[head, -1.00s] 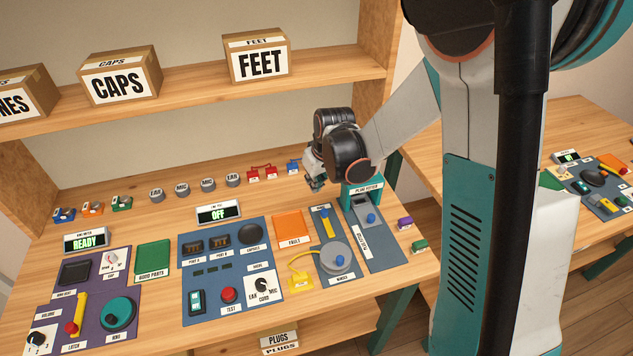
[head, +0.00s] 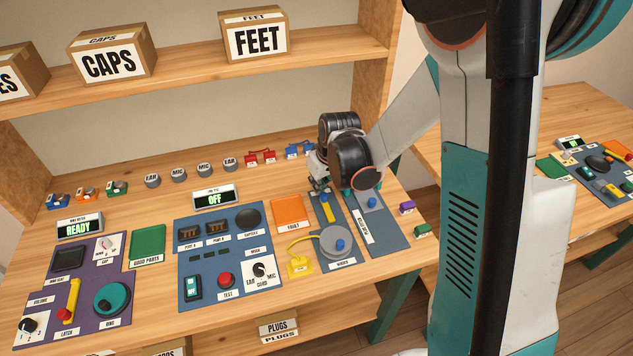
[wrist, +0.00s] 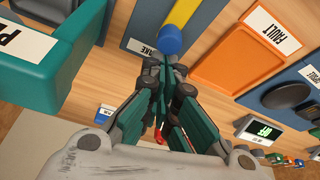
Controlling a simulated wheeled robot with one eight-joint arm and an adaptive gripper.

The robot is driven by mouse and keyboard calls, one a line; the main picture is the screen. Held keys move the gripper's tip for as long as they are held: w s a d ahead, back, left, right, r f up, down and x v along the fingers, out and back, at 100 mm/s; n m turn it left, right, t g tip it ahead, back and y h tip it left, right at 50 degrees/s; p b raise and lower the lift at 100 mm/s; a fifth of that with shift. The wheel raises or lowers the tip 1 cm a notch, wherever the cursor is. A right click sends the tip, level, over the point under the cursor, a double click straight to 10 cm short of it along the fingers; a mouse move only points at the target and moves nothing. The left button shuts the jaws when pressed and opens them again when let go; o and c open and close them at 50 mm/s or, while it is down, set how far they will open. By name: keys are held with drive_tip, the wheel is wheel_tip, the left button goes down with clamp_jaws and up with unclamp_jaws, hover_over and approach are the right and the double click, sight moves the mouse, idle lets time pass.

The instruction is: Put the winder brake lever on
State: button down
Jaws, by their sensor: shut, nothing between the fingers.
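The winder brake lever is a yellow bar (head: 328,212) on the blue winder panel (head: 318,220). In the wrist view the yellow bar (wrist: 184,12) ends in a blue knob (wrist: 168,40), beside a partly hidden label ending in "AKE" (wrist: 140,48). My gripper (head: 319,186) is at the far end of this panel, by the knob end of the lever, and hides part of it in the head view. In the wrist view my gripper's fingers (wrist: 163,70) are together and empty, with their tips close to the knob. I cannot tell whether they touch it.
A teal housing (wrist: 60,65) stands close to my fingers in the wrist view. The orange fault tray (head: 290,212) lies left of the panel. The grey winder disc (head: 335,254) and a yellow cabled piece (head: 300,265) are nearer the front.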

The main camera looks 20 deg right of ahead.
drive_tip(key=shift+s, duration=0.1)
drive_tip(key=shift+s, duration=1.4)
drive_tip(key=shift+w+a, duration=0.1)
drive_tip(key=shift+w, duration=0.35)
drive_tip(key=w, duration=0.3)
drive_tip(key=shift+a+b, duration=0.4)
drive_tip(key=shift+r+p, duration=0.6)
drive_tip(key=shift+r, duration=0.3)
drive_tip(key=p+v, duration=0.3)
drive_tip(key=v, duration=0.5)
drive_tip(key=shift+s, duration=0.2)
